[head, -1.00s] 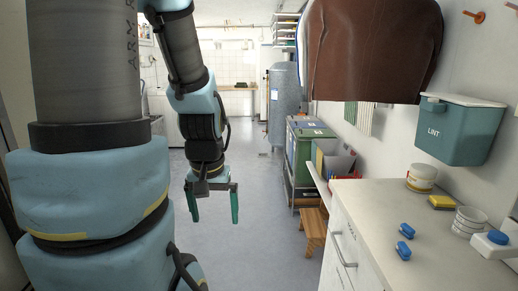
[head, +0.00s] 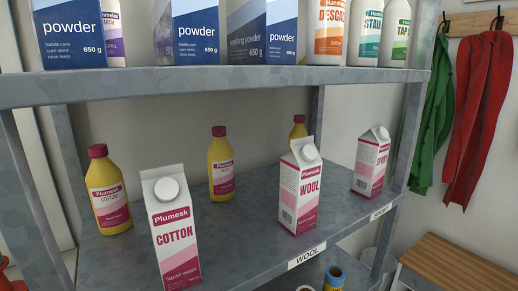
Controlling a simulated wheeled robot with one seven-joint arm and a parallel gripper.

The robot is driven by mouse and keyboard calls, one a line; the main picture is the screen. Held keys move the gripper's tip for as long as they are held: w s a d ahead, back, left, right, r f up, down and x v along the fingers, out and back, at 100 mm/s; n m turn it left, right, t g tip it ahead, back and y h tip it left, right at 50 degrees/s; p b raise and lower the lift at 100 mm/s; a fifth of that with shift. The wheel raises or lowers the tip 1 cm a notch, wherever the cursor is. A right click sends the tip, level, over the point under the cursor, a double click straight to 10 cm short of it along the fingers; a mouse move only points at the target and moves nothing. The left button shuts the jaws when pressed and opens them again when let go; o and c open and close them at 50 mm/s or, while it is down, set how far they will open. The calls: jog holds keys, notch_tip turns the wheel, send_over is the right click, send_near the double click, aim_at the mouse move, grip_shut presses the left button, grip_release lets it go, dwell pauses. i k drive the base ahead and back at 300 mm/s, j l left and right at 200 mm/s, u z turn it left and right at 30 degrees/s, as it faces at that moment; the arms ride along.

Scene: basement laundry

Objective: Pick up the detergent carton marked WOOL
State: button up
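The carton marked WOOL (head: 300,187) stands upright on the middle shelf (head: 250,235) in the head view, right of centre. It is white with a pink lower part and a white round cap. A shelf-edge label reading WOOL (head: 307,256) is just below it. A similar carton marked COTTON (head: 172,228) stands to its left, nearer the camera. Another similar carton (head: 371,163) stands to its right; its word looks like SPORT. My gripper is not in the head view now.
Yellow bottles with red caps stand beside and behind the cartons, one (head: 108,190) at left, one (head: 221,164) at centre. The upper shelf (head: 220,82) holds powder boxes and bottles. A shelf post (head: 411,110) rises right. A wooden bench (head: 460,268) stands lower right.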

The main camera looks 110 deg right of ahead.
aim_at(301, 166)
jog(key=z, duration=3.8)
